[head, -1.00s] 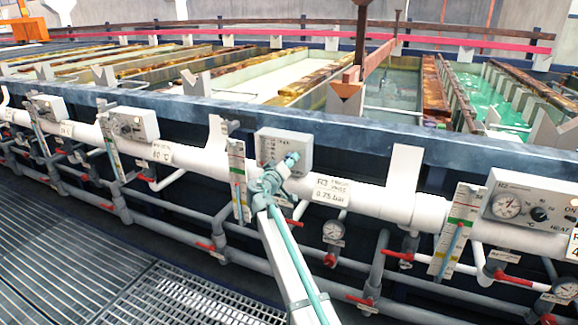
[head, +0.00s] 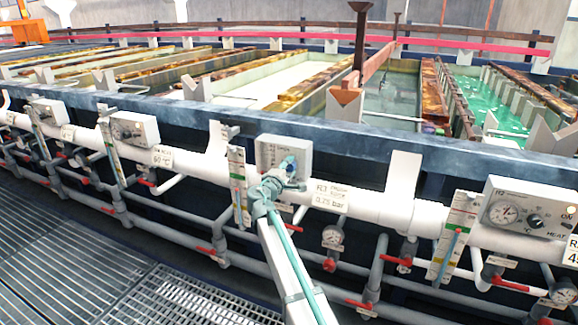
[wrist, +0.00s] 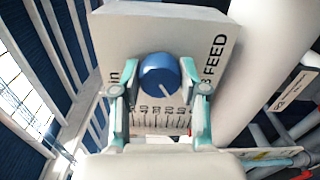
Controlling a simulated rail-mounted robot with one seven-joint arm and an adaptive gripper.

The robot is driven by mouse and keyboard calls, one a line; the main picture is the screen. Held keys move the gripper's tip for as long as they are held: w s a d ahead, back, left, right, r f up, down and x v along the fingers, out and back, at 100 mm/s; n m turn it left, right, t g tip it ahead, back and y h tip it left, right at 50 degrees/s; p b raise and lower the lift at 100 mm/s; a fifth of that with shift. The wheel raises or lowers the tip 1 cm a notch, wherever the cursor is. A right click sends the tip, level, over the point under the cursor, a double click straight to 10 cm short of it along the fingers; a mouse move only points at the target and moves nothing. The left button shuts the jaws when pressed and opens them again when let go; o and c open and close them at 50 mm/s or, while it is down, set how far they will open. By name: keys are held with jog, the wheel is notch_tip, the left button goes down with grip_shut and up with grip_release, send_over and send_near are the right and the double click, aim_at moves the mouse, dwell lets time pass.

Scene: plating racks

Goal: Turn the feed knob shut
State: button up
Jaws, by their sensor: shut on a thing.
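The feed knob (wrist: 159,74) is a round blue knob on a pale box face marked "FEED" in the wrist view. Its white pointer line slants to the lower right in that view, towards a numbered scale on the face. My gripper (wrist: 159,82) has one turquoise finger on each side of the knob and is shut on it. In the head view my gripper (head: 289,167) is at the front of the white feed box (head: 302,151), above the white pipe. There the gripper largely hides the knob.
The white pipe (head: 365,205) runs just below the box. A slanted gauge strip (head: 238,185) stands to the left of my gripper. A pressure label (head: 331,195) is to the right. Grey pipes with red valve handles (head: 398,261) lie lower down. Open tanks lie behind the blue rail.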

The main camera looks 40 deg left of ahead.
jog(key=shift+n+p, duration=0.6)
jog(key=shift+n, duration=0.7)
jog(key=o, duration=1.1)
jog(key=shift+o, duration=0.2)
jog(key=shift+s, duration=0.1)
jog(key=v, duration=1.2)
jog(key=shift+d, duration=0.1)
